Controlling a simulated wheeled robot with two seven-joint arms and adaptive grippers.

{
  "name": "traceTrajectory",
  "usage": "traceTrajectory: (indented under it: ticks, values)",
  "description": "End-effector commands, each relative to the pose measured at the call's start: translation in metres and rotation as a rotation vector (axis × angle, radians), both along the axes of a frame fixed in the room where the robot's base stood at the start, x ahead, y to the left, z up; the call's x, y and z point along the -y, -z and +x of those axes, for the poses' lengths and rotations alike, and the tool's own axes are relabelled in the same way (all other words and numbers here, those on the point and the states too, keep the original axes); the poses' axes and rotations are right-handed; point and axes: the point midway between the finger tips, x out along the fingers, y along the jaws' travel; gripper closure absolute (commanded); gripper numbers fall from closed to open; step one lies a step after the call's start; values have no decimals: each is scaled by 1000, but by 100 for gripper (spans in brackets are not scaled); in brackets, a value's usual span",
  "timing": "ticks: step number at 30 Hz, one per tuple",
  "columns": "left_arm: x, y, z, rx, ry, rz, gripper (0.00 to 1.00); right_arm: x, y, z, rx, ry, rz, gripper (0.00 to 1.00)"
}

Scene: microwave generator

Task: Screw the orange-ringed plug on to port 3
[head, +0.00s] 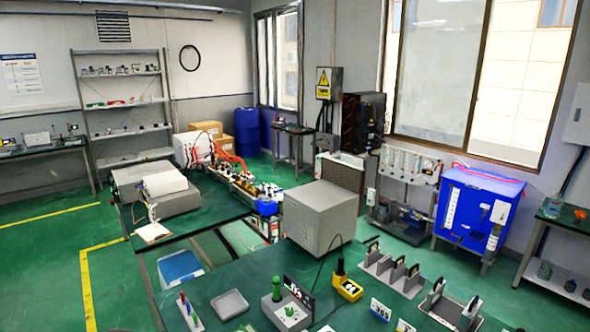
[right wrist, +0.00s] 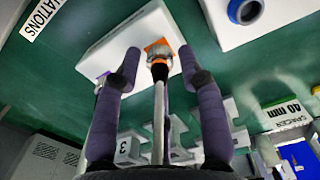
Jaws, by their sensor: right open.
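My right gripper (right wrist: 160,62) shows in the right wrist view with its two dark purple-grey fingers spread apart. The orange-ringed plug (right wrist: 158,65) lies between the fingertips, with clear gaps on both sides. It has a metallic collar, and a grey cable or stem (right wrist: 158,115) runs from it towards the wrist. Behind it is a white block (right wrist: 115,55) with an orange patch at the plug. A grey-white block marked 3 (right wrist: 127,147) is lower down, partly behind a finger; I see no port opening on it. The head view shows neither gripper.
A white block with a blue-ringed round opening (right wrist: 243,10) is at the top right of the wrist view. In the head view, grey racks (head: 392,270) and a grey box (head: 318,215) stand on the green bench.

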Motion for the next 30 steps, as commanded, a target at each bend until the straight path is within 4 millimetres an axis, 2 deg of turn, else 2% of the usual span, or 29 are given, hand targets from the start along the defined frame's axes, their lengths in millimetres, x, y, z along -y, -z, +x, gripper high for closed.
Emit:
traceTrajectory:
  ticks: [7, 8, 12, 20, 30]
  values:
    - [0, 1, 0, 0, 0, 0, 60, 0, 0, 0, 0, 0, 0, 60]
    - [0, 1, 0, 0, 0, 0, 60, 0, 0, 0, 0, 0, 0, 62]
    - [0, 1, 0, 0, 0, 0, 60, 0, 0, 0, 0, 0, 0, 100]
    - [0, 0, 0, 0, 0, 0, 60, 0, -2, 0, 0, 0, 0, 100]
    - [0, -6, 0, 0, 0, 0, 60, 0, -13, 0, 0, 1, 0, 100]
